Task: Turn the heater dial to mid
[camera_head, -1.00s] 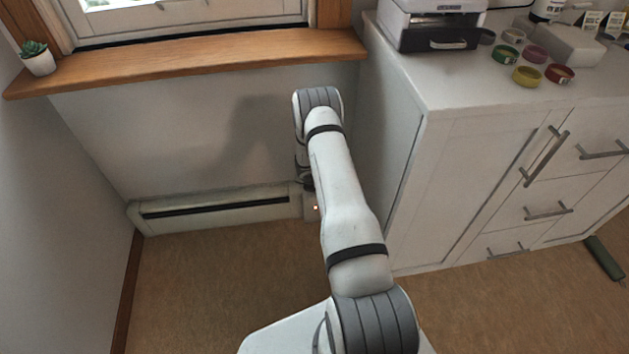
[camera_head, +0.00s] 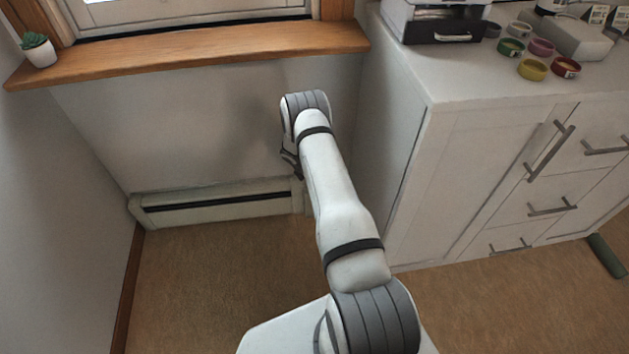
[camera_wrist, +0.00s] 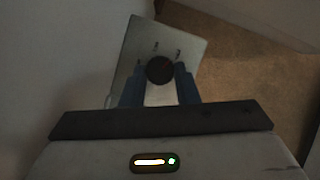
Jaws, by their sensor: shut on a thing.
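The baseboard heater (camera_head: 215,207) runs low along the wall under the window in the head view, with its right end behind my arm. In the wrist view its metal control plate (camera_wrist: 188,48) looks tilted and carries several small dark marks. The round black dial (camera_wrist: 160,70) sits on this plate. My gripper (camera_wrist: 160,84) has its two blue fingers on either side of the dial and is shut on it. In the head view my arm hides the dial and most of the gripper. The marks are too small to read.
A white cabinet (camera_head: 480,170) with bar handles stands close to the right of my arm. A wooden sill (camera_head: 190,58) with a small potted plant (camera_head: 38,50) juts out above the heater. The brown floor (camera_head: 220,280) in front is clear.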

